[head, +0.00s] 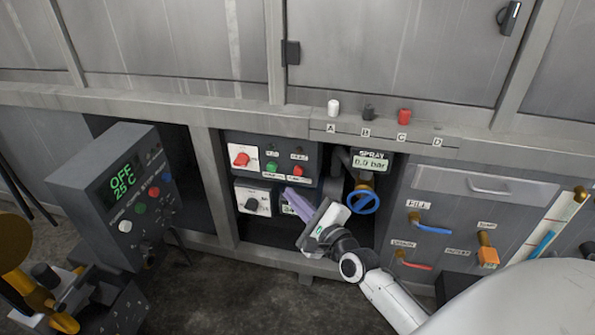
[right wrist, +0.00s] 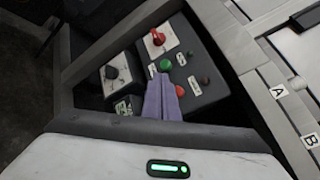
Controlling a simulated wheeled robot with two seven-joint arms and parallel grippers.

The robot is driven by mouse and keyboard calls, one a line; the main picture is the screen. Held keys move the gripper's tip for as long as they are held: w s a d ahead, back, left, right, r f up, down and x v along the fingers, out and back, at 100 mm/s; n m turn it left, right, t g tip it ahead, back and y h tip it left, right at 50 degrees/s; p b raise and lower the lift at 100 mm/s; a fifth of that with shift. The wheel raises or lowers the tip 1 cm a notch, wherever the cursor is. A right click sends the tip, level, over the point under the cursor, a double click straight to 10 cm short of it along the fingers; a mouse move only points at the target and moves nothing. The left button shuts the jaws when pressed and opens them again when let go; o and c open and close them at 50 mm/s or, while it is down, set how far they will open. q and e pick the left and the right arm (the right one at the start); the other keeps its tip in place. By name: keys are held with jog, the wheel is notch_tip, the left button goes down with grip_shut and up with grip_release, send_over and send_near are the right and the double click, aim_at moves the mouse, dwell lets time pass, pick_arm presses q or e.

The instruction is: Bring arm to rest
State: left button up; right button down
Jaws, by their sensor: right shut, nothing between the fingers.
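My right gripper (head: 291,195) reaches in from the lower right in the head view. Its purple fingers are together and empty, in front of the control box (head: 310,155) in the cabinet opening. In the right wrist view the shut fingertips (right wrist: 162,78) point at that box, near its green button (right wrist: 165,65) and red button (right wrist: 180,91). I cannot tell whether they touch it. My left gripper is not in view.
A blue valve wheel (head: 364,199) sits just right of the gripper below the spray display (head: 371,162). A grey box reading OFF 25 C (head: 120,185) stands at left. A ledge (head: 240,113) runs above the opening. Small valves (head: 487,255) are at right.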

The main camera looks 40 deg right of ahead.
dwell(0.7)
